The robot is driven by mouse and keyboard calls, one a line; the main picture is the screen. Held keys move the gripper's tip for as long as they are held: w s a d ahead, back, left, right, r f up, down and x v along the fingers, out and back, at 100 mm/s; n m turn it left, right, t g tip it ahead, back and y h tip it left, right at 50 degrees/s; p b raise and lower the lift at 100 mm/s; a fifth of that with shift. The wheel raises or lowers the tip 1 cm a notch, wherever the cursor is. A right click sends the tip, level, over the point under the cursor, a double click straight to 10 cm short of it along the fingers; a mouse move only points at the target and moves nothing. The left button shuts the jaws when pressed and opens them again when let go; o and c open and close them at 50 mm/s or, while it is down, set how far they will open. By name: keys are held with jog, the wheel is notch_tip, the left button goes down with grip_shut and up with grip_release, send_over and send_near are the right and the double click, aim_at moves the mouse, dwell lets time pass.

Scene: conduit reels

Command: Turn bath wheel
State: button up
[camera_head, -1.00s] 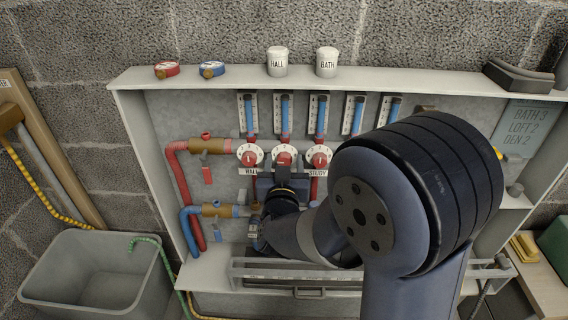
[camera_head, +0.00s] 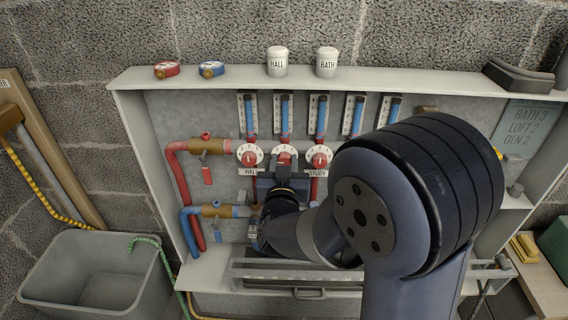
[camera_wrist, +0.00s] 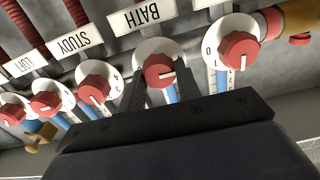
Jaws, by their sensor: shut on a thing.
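The bath wheel is a red knob on a white dial. It shows in the wrist view (camera_wrist: 158,68) below the upside-down BATH label (camera_wrist: 141,15), and in the head view it is the middle wheel (camera_head: 284,153). My gripper (camera_wrist: 161,84) is shut on the red knob, one dark finger on each side. The knob's white mark points right in the wrist view. In the head view my gripper (camera_head: 283,180) comes from below and hides the label under that wheel.
The HALL wheel (camera_head: 250,155) and STUDY wheel (camera_head: 319,156) stand close on either side. Gauges (camera_head: 284,115) rise above. Red and blue pipes (camera_head: 178,175) lie left. A grey rail (camera_head: 300,272) runs below my arm. White HALL and BATH cups (camera_head: 327,62) stand on top.

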jog(key=shift+f+m+b, duration=0.1)
jog(key=shift+m+b, duration=0.2)
jog(key=shift+b, duration=0.1)
jog(key=m+b, duration=0.3)
jog(key=b, duration=0.1)
jog(key=shift+d+f+m, duration=0.1)
jog(key=shift+f+m, duration=0.05)
jog(key=shift+m, duration=0.15)
jog(key=m+b, duration=0.3)
jog(key=m, duration=0.1)
jog(key=shift+m+b, duration=0.3)
jog(key=shift+b, duration=0.1)
jog(key=o, duration=1)
jog(key=shift+r, duration=0.2)
jog(key=shift+s, duration=0.15)
jog(key=shift+s+p, duration=1.15)
jog(key=shift+s, duration=4.15)
